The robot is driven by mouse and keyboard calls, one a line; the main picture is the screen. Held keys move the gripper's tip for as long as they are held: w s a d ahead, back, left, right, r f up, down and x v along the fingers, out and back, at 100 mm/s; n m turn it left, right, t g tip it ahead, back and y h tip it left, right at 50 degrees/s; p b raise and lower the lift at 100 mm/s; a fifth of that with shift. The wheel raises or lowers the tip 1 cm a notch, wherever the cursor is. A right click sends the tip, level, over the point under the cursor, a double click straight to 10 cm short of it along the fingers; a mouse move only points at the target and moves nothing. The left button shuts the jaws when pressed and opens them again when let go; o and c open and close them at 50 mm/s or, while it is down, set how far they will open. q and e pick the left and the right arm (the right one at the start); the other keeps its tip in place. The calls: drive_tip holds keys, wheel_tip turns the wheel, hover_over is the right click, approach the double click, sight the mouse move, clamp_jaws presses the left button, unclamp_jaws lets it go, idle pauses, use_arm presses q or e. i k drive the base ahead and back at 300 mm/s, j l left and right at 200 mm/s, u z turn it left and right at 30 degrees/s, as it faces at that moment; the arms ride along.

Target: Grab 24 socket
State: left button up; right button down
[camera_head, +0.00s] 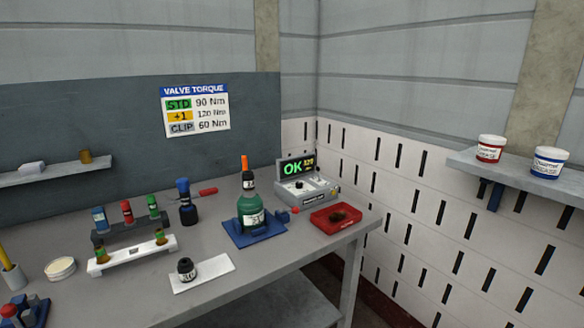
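No label reading 24 can be made out. A short black socket (186,269) with a small white label, hard to read, stands on a white plate (215,272) near the table's front. A white rack (134,257) holds two small upright brass-and-green pieces, the left one (101,251) and the right one (160,237). Behind it, a dark rack (131,231) holds a blue (99,218), a red (127,211) and a green (152,206) labelled cylinder. Whether any of these is the 24 socket, I cannot tell. Neither of my grippers shows.
On the grey table (120,301) stand a green-bodied part (250,211) on a blue base, a blue-black tool (186,203), a controller (305,190) showing OK, a red tray (336,219) and a round tin (60,269). The front middle of the table is clear.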

sight(247, 177)
drive_tip(key=i+l+u, duration=0.5)
drive_tip(key=i+l, duration=0.15)
drive_tip(key=i+l+u, duration=0.55)
drive_tip(key=l, duration=0.25)
drive_tip(key=i+l+u, duration=0.1)
drive_tip(key=l+u, duration=0.15)
drive_tip(key=l, duration=0.25)
